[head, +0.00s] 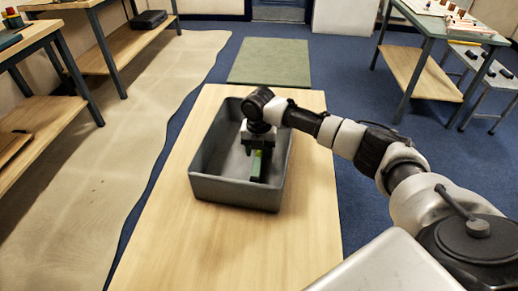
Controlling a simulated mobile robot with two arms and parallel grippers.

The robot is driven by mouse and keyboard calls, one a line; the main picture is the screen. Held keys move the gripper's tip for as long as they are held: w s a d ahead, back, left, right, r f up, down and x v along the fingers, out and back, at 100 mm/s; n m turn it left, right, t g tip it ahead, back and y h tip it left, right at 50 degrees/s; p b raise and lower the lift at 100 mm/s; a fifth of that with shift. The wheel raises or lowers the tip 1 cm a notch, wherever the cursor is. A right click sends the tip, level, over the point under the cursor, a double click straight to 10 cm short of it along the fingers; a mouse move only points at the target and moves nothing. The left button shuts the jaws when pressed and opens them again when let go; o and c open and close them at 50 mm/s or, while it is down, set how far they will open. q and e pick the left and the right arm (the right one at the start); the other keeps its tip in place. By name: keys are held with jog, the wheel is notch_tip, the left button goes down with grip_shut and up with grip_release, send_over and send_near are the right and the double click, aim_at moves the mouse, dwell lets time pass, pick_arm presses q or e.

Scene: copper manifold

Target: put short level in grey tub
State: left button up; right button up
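The grey tub (213,187) stands on the light wooden table in the middle of the head view. My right gripper (257,152) points down inside the tub, near its right wall. A small green and yellow-green piece, which looks like the short level (256,168), is at the fingertips inside the tub. The fingers partly hide it, and the view is too small to show whether they grip it or stand open around it. Whether it touches the tub floor is also unclear. My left gripper is not in view.
The wooden table (230,245) is bare in front of the tub. A green mat (270,62) lies on the blue floor behind. Workbenches with shelves stand at left, and a green-topped bench (445,27) with small items stands at the back right.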

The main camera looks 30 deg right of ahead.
notch_tip(320, 180, up, 12)
jog(key=shift+r, duration=0.15)
dwell(0.6)
